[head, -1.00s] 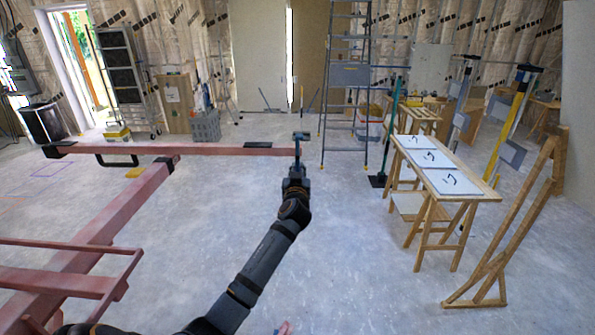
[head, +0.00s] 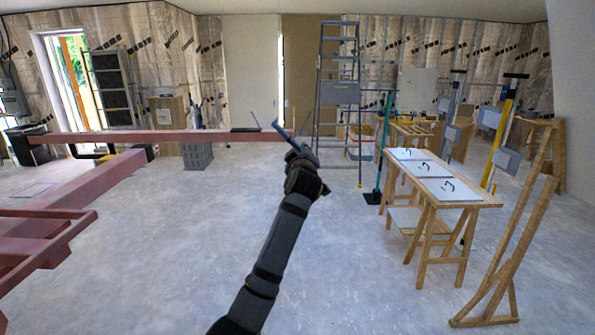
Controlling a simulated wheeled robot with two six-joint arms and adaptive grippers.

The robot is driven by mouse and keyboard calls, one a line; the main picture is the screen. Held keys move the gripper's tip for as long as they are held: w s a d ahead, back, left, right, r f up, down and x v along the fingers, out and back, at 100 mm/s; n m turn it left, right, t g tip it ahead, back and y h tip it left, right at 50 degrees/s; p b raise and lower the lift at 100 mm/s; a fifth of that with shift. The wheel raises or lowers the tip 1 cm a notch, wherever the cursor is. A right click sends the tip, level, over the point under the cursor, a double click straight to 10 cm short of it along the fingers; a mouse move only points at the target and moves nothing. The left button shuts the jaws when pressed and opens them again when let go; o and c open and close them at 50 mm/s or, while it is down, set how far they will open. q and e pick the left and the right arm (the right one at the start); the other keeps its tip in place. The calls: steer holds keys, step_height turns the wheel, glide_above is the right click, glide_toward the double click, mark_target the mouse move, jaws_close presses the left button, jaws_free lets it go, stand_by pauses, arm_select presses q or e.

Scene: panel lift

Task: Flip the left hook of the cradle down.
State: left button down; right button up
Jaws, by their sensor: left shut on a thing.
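The cradle is a red steel frame; its long crossbar (head: 185,136) runs across the left half of the head view, level and raised above the floor. The exact joint between hook and bar is too small to make out. My right gripper is not in view.
A wooden trestle table (head: 432,178) with white sheets stands at right, with a leaning wooden frame (head: 515,235) in front. The floor (head: 340,260) between my arm and the table is clear.

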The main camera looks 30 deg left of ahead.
arm_select(q)
steer(key=n+b, duration=0.1)
steer(key=r+n+b, duration=0.1)
steer(key=n+b, duration=0.1)
steer(key=d+n+b, duration=0.1)
steer(key=b, duration=0.1)
steer(key=shift+w+r+n, duration=0.15)
steer(key=shift+w+n, duration=0.15)
steer(key=shift+w, duration=0.05)
steer(key=shift+d+r+n+b, duration=0.1)
steer(key=shift+r+n+b, duration=0.25)
steer(key=shift+n, duration=0.25)
steer(key=shift+d+r+n+b, duration=0.1)
steer(key=shift+r+n+b, duration=0.1)
steer(key=shift+n+b, duration=0.35)
steer(key=shift+w+r+n+b, duration=0.1)
steer(key=shift+r+n+b, duration=0.55)
steer(key=shift+n, duration=0.6)
steer(key=shift+r, duration=0.1)
steer(key=c, duration=1.4)
jaws_free()
steer(key=shift+o, duration=0.2)
